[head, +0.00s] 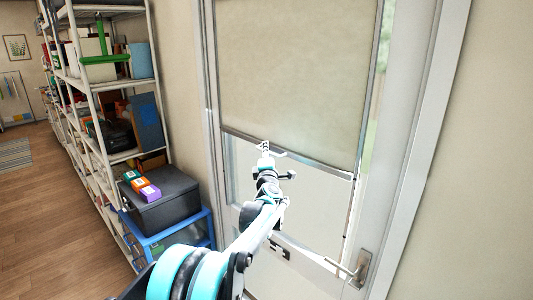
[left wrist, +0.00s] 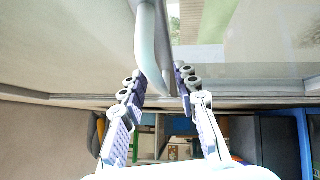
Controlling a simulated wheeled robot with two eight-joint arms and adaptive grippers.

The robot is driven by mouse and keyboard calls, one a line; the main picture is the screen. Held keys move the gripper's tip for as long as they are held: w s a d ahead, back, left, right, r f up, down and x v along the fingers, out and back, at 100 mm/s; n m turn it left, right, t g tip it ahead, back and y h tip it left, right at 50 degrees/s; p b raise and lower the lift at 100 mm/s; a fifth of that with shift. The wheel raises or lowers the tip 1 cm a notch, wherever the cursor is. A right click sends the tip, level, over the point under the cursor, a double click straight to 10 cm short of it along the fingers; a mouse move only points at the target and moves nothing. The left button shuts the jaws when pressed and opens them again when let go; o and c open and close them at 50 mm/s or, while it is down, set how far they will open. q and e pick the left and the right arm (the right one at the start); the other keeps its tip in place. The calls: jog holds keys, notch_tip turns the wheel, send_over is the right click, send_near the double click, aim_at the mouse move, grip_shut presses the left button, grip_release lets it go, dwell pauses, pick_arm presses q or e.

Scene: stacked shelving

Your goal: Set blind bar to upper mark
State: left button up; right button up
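The blind (head: 295,70) is a beige sheet hanging over the upper part of the door's glass. Its blind bar (head: 325,168) is a thin grey rail along the lower edge, sloping down to the right in the head view. My left gripper (head: 265,150) is at the left part of the bar, overlapping it in the head view. In the left wrist view, the fingers of my left gripper (left wrist: 159,82) are apart, on either side of a pale curved handle (left wrist: 153,45). I cannot tell whether they touch it. No upper mark can be made out. My right gripper is out of view.
The white door has a lever handle (head: 349,272) at lower right. To the left stand shelving (head: 97,85) with boxes and folders, and a black box (head: 160,199) on a blue-framed container (head: 178,237). Wood floor (head: 50,220) lies open at far left.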

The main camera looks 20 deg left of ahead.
pick_arm(q)
jog(key=v, duration=1.2)
dwell(0.3)
jog(key=s+d+f+m+g+h+b, duration=0.1)
jog(key=s+d+f+m+h+b, duration=0.2)
jog(key=s+d+f+m+h, duration=0.35)
jog(key=s+d+f+m+g+h+b, duration=0.1)
jog(key=s+d+f+m+h+b, duration=0.25)
jog(key=s+d+m, duration=0.55)
jog(key=s+d+f+m+g+y+b, duration=0.1)
jog(key=s+f+m+g+b, duration=0.3)
jog(key=s+f, duration=1.6)
notch_tip(320, 180, down, 2)
jog(key=m+g, duration=0.4)
jog(key=m, duration=0.1)
jog(key=shift+s+g, duration=0.25)
jog(key=shift+g, duration=0.05)
